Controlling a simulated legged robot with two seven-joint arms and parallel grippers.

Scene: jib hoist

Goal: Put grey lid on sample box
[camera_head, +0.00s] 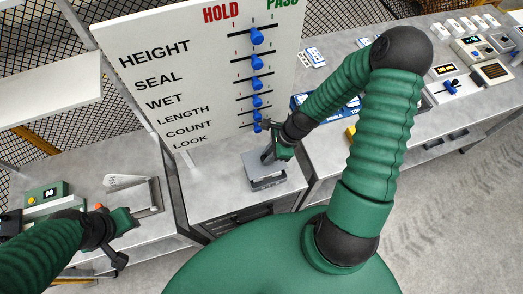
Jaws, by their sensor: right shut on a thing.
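My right gripper (270,154) points down over the middle bench, in front of the white board. It is shut on the grey lid (257,165), a flat grey piece. The sample box (268,184) looks like the small grey box with a dark front directly below the lid. The lid appears to lie over the box top, but I cannot tell whether it is fully seated or just above it. My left gripper (122,222) is over the left bench, well away from the box; its jaw opening is too small to make out.
The white board (190,75) with several blue sliders (256,60) stands behind the box. A metal tray (148,197) and a green device (45,194) are on the left bench. Bare bench surrounds the box.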

